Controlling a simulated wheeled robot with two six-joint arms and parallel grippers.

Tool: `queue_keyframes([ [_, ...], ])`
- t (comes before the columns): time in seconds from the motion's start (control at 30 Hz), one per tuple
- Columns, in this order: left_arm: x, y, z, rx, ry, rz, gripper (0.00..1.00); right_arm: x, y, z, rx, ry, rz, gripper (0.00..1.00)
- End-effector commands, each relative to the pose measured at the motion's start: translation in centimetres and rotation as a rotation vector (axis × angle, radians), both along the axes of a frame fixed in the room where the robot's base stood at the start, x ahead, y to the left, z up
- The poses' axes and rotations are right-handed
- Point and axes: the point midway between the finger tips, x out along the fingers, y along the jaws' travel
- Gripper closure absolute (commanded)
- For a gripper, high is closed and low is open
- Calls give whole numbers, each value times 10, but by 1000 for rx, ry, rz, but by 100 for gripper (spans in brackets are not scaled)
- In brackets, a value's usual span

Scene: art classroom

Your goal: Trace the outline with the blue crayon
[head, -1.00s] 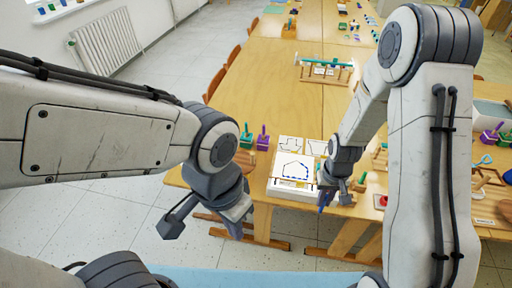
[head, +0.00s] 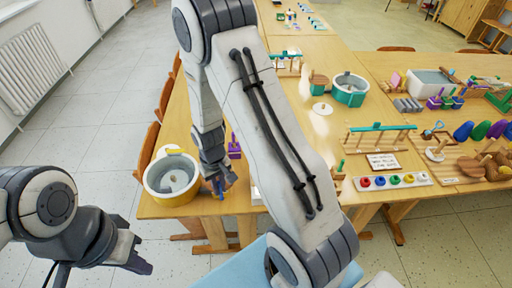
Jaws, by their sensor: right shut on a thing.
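My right gripper (head: 217,182) is over the front left part of the wooden table. It is shut on a thin blue object that looks like the blue crayon (head: 220,189), pointing down. Whether its tip touches anything cannot be told. Only a small white edge, perhaps of the outline sheet or its board (head: 256,196), shows beside my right arm. The arm hides the outline itself. My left gripper (head: 135,250) is low at the left, off the table and over the floor. It looks open and empty.
A yellow round pot (head: 160,190) stands at the table's front left corner, close to my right gripper. A purple handled block (head: 234,147) stands behind the gripper. A tray of coloured knobs (head: 393,181) and other wooden toys fill the right side. Chairs line the left edge.

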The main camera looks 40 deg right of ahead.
Motion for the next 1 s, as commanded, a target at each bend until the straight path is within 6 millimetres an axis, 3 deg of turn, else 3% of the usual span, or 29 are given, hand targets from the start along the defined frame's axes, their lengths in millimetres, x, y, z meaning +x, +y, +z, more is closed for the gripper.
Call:
queue_keyframes([
  [0.17, 0, 0, 20, 0, 0, 1, 100, 1, -36, 17, 0, 0, -181, 100],
  [0.4, 0, 0, 60, 0, 0, 2, 100, -11, -128, 49, -1, 0, -684, 100],
  [0.53, 0, 0, 71, 0, 0, 3, 100, -22, -161, 57, -2, 1, -880, 100],
  [0.7, 0, 0, 71, 0, 0, 3, 100, -28, -176, 54, -2, 0, -972, 100],
  [1.0, 0, 0, 45, 0, 0, 2, 100, -27, -175, 24, -2, 0, -968, 100],
])
